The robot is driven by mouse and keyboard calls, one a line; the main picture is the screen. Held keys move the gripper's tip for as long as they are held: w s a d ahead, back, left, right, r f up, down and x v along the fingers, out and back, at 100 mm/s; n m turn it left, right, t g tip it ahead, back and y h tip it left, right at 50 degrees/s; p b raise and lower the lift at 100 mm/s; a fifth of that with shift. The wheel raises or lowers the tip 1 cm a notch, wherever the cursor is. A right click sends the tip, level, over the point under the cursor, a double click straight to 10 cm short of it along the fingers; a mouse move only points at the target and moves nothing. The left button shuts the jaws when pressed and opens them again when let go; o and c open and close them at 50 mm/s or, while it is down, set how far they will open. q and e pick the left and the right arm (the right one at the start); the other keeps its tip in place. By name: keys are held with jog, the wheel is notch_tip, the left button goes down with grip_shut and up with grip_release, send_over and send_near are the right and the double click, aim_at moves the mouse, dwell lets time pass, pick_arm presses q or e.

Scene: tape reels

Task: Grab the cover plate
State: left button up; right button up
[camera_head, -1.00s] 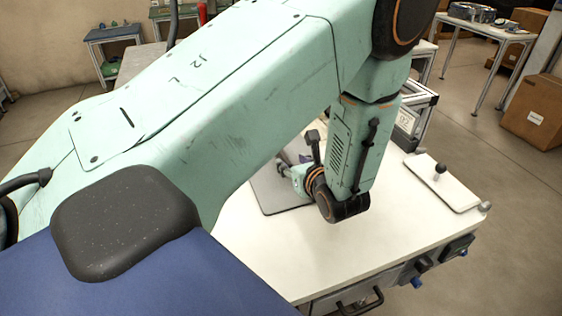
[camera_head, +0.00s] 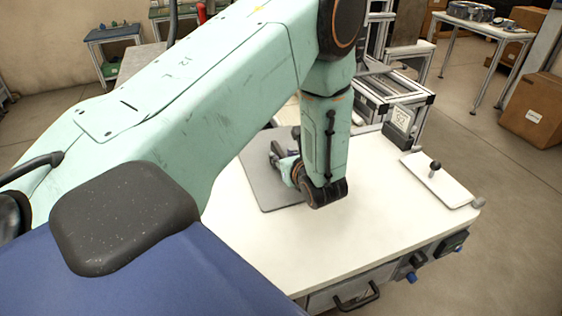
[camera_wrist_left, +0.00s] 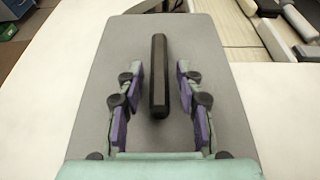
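A flat grey plate (camera_head: 265,194) with rounded corners lies on the white table; I take it as the cover plate. In the left wrist view, the grey plate (camera_wrist_left: 110,75) has a long black bar (camera_wrist_left: 158,95), like a handle, over its middle. My left gripper (camera_wrist_left: 158,68), with purple-padded fingers, is open, one finger on each side of the bar. Gaps show on both sides, so neither finger touches it. In the head view my left gripper (camera_head: 279,162) is over the plate, partly hidden by my wrist. My right gripper is not in view.
A white plate with a black knob (camera_head: 434,168) lies at the table's right end. A metal frame with a small labelled box (camera_head: 400,120) stands at the table's far edge. The white table top (camera_head: 350,235) is clear in front.

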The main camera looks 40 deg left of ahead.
pick_arm(q)
jog(key=shift+w+a+f, duration=0.1)
jog(key=shift+a+f, duration=0.2)
jog(key=shift+a, duration=0.1)
jog(key=c, duration=0.6)
jog(key=shift+d+r, duration=0.2)
jog(key=shift+d, duration=0.05)
grip_shut()
jog(key=shift+a, duration=0.2)
